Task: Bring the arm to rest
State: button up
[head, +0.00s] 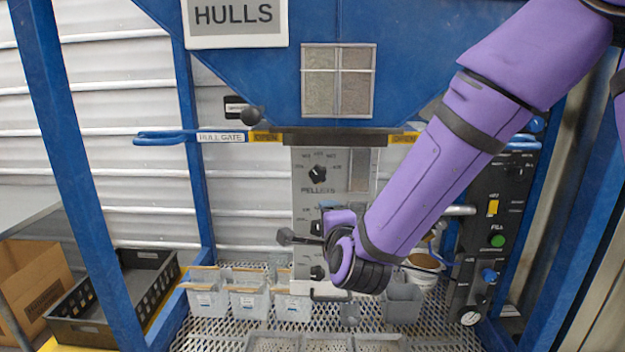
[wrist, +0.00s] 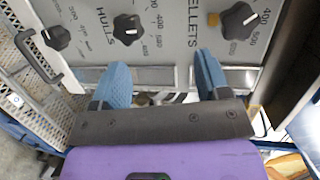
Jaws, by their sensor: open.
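My purple arm reaches in from the upper right of the head view and bends down to the grey control panel (head: 306,187). My gripper (wrist: 163,70) shows in the wrist view as two blue fingers, spread apart with nothing between them. The fingertips are close to the lower edge of the dial panel (wrist: 180,45); I cannot tell whether they touch it. In the head view the gripper is mostly hidden behind my wrist.
Blue hopper (head: 240,75) above, with frame posts on both sides. Black-knobbed lever (head: 300,239) beside my wrist. Grey bins (head: 248,303) stand on the mesh deck below. The fill panel (head: 497,215) is to the right, a black crate (head: 95,310) at lower left.

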jog(key=s+d+r+n+g, duration=0.5)
jog(key=s+d+r+n, duration=0.2)
jog(key=d+r+n, duration=0.4)
jog(key=s+d+r+n+g+h, duration=0.1)
jog(key=s+d+n+g+h, duration=0.2)
jog(key=s+d, duration=1.3)
jog(key=s+n+g, duration=0.1)
jog(key=s+g, duration=0.1)
jog(key=s, duration=0.2)
jog(key=shift+n+g, duration=0.3)
jog(key=shift+w+a, duration=0.1)
jog(key=shift+a, duration=0.05)
